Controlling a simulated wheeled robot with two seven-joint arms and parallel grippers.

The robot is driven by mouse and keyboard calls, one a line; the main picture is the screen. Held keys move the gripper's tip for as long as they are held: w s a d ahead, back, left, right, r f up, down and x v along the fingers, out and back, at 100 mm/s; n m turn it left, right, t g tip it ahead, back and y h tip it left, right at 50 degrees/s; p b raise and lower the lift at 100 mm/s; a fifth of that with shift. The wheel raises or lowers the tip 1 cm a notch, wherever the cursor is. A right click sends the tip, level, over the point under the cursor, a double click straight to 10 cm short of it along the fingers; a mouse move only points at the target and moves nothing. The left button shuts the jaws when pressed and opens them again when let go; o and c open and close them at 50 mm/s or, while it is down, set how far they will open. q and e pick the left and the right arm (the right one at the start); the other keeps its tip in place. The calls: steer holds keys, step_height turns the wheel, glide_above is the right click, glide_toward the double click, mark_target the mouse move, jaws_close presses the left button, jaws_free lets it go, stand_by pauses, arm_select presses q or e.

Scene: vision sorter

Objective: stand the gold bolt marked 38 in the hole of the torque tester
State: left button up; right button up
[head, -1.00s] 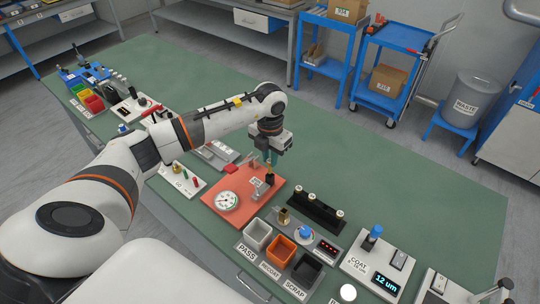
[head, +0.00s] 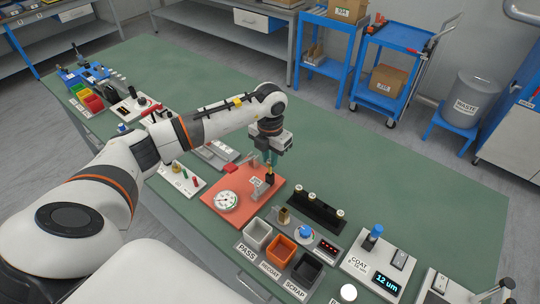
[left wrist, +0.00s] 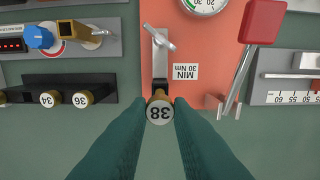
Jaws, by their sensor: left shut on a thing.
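The gold bolt marked 38 (left wrist: 159,108) is between the fingertips of my left gripper (left wrist: 160,103), which is shut on it. Its white marked head faces the wrist camera. In the head view my left gripper (head: 271,158) points down at the back right part of the torque tester. The torque tester is an orange plate (head: 240,214) with a round dial (head: 228,200) and a label reading MIN 30 Nm (left wrist: 185,72). A grey metal lever (left wrist: 160,45) lies just beyond the bolt. My right gripper is not in view.
A black rack (left wrist: 60,84) holds bolts marked 34 and 36. A grey panel with a blue knob (head: 304,233) and the PASS, RECOAT and SCRAP bins (head: 282,250) stand in front. A red-handled lever (left wrist: 262,22) is beside the dial. The green bench behind is clear.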

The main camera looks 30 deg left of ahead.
arm_select(q)
steer(key=shift+f+b, duration=1.15)
steer(key=shift+f, duration=0.4)
steer(key=o, duration=1.3)
steer(key=shift+o, duration=0.2)
steer(key=shift+r, duration=0.1)
steer(key=shift+r+p, duration=2.7)
steer(key=shift+r, duration=1.25)
